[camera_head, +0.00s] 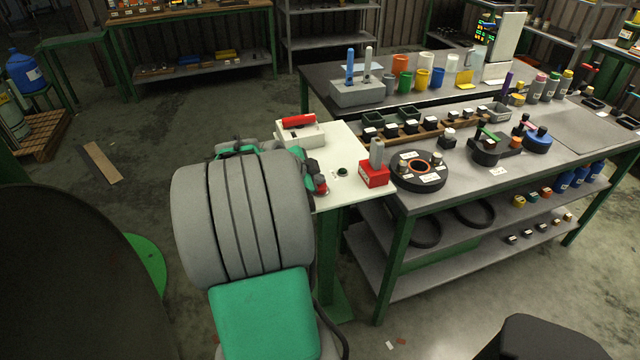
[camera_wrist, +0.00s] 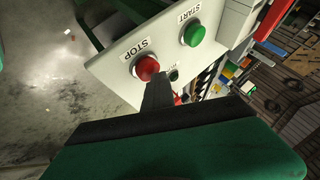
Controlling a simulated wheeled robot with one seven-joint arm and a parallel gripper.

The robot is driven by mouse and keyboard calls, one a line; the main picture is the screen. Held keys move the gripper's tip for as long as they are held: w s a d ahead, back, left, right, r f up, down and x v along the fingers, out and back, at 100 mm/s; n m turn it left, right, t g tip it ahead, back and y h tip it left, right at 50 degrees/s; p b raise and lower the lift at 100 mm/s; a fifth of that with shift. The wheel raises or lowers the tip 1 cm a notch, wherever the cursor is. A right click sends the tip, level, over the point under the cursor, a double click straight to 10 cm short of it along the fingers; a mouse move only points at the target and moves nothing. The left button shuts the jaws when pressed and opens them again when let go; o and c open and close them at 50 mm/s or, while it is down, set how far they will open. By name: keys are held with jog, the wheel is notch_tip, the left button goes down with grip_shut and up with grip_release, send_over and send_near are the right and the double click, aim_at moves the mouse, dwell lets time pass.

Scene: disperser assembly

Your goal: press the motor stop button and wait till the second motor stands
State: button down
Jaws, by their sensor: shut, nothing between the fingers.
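The red stop button (camera_wrist: 147,68) sits on a white panel beside the printed word STOP in the wrist view. The green start button (camera_wrist: 194,34) is to its upper right, beside the word START. My gripper (camera_wrist: 158,84) is shut and empty, its dark fingertips just below the red button. I cannot tell whether they touch it or whether it is pressed. In the head view my arm reaches over the white stand (camera_head: 350,190) and covers much of it. I cannot make out which thing is the second motor, or whether anything turns.
A red block (camera_head: 373,173) with a grey cylinder stands at the white stand's right edge. A white box with a red top (camera_head: 298,122) is at its back. The grey workbench (camera_head: 460,185) to the right holds a round black fixture (camera_head: 418,180), cups and bottles.

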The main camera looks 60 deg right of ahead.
jog(key=shift+r, duration=0.65)
jog(key=shift+r+p, duration=1.15)
jog(key=shift+r, duration=1.4)
